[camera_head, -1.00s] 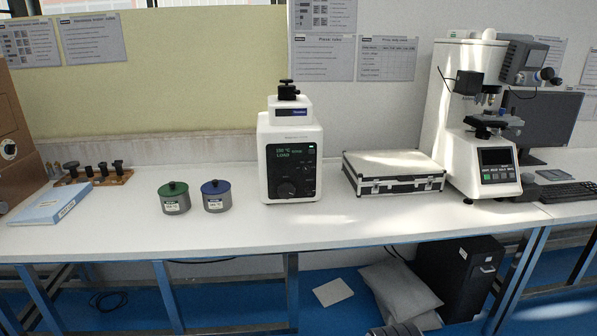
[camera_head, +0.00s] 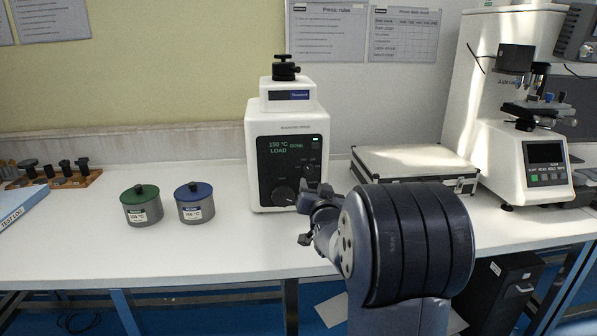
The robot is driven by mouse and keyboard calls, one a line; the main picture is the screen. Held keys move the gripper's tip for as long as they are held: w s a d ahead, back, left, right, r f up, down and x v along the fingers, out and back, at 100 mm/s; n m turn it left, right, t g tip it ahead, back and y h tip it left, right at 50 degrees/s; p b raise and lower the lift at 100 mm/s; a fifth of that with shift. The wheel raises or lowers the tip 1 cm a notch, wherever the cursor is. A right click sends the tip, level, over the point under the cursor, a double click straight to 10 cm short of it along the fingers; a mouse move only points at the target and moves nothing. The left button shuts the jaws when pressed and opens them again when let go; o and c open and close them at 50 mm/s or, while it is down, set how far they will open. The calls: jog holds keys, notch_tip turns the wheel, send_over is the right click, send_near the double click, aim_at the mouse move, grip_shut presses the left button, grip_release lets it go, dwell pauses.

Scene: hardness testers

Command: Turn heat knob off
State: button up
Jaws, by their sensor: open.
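The white mounting press (camera_head: 262,155) stands upright on the bench with a black clamp knob (camera_head: 285,68) on top. Its dark front panel has a green display reading 150 °C, LOAD and DONE. A large round dial (camera_head: 284,196) is low on the panel, and small controls sit to its upper right. Which of these is the heat knob, I cannot read. My gripper (camera_head: 310,212) is open and empty in front of the press's lower right side. It covers the panel's lower right corner. I cannot tell whether it touches the press.
A green-lidded pot (camera_head: 142,207) and a blue-lidded pot (camera_head: 195,206) stand left of the press. A silver case (camera_head: 415,165) lies to the right, partly behind my arm. A white tester (camera_head: 505,135) stands farther right. The bench front between the pots and press is clear.

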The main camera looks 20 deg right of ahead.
aim_at(309, 169)
jog(key=x, duration=1)
jog(key=shift+w+p, duration=0.15)
jog(key=shift+p, duration=0.15)
jog(key=c, duration=1)
